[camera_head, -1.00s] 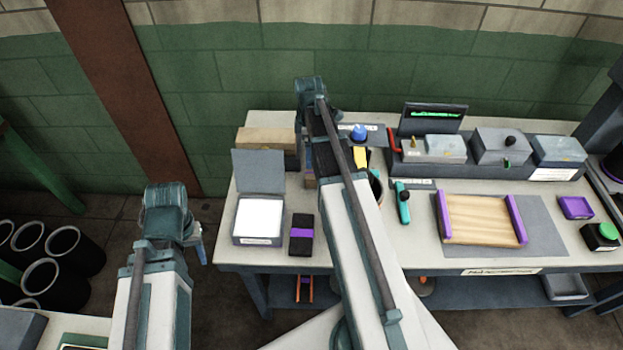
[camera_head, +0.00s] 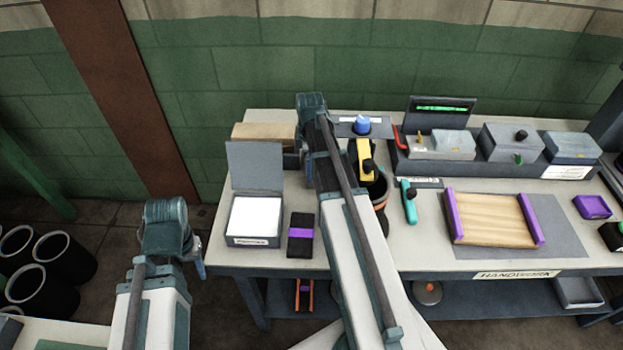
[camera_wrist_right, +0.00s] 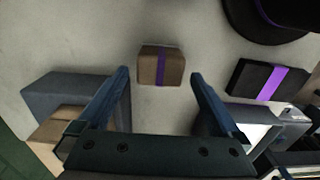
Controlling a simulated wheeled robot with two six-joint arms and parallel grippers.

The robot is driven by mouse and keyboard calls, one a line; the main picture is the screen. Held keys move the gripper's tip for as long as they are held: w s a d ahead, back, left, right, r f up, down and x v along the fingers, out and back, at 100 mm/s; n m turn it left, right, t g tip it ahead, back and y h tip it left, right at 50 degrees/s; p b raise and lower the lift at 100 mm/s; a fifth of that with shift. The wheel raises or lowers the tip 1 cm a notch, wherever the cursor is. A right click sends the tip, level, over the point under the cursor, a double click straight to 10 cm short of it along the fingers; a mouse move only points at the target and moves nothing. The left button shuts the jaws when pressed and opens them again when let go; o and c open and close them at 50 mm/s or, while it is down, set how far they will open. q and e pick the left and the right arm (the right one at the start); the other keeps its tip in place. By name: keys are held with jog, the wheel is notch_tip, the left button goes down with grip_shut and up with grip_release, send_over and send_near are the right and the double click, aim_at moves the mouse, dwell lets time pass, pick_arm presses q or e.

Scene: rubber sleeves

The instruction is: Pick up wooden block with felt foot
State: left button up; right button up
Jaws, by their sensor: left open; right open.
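A brown block with a purple band (camera_wrist_right: 149,66) lies on the bench top in the right wrist view. It looks like the wooden block; no felt foot can be made out. My right gripper (camera_wrist_right: 160,79) is open, with its two fingers apart and the block ahead of the gap between their tips. In the head view my right arm hides the block and the right fingers. My left gripper (camera_head: 199,266) hangs at the left, clear of the bench's front left edge, away from the block.
A black block with a purple band (camera_head: 300,247) and an open grey box with a white top (camera_head: 255,217) are near the front left. A dark container (camera_head: 378,205) stands right of my right arm. A wooden block on grey (camera_head: 262,131) sits at the back left.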

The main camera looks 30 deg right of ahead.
jog(key=f+b, duration=0.4)
jog(key=shift+s+d+f, duration=0.1)
jog(key=shift+d+f, duration=0.1)
jog(key=shift+f, duration=0.1)
jog(key=shift+r, duration=0.1)
jog(key=c, duration=1.3)
